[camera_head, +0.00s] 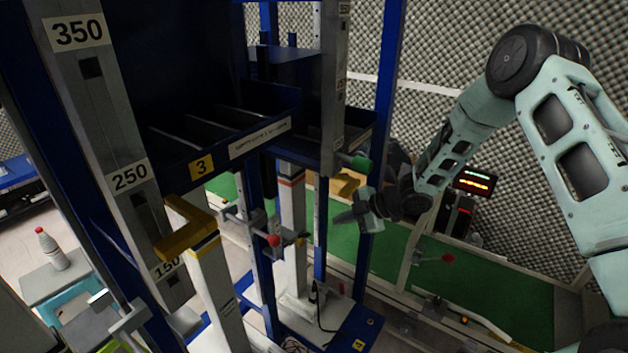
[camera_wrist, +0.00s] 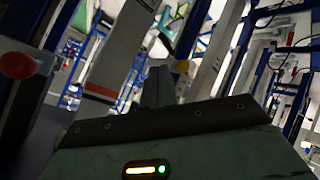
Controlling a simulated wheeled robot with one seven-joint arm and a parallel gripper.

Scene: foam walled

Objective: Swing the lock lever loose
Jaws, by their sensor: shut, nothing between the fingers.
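A lever with a red ball knob (camera_head: 273,240) sticks out from the blue and grey frame in the middle of the head view. I cannot tell for certain that it is the lock lever. My gripper (camera_head: 338,218) is to the right of this knob, apart from it, with its fingers pointing left. The fingers are shut and empty. In the wrist view the closed fingers (camera_wrist: 158,82) point away from the camera, and a red knob (camera_wrist: 17,65) shows at the far left, away from them.
A green knob (camera_head: 361,163) sits just above my gripper, and another red knob (camera_head: 448,258) is low on the right. A yellow bracket (camera_head: 187,230) tops a grey post at left. Blue uprights and a shelf (camera_head: 225,139) crowd the left side. A green surface (camera_head: 490,292) lies behind.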

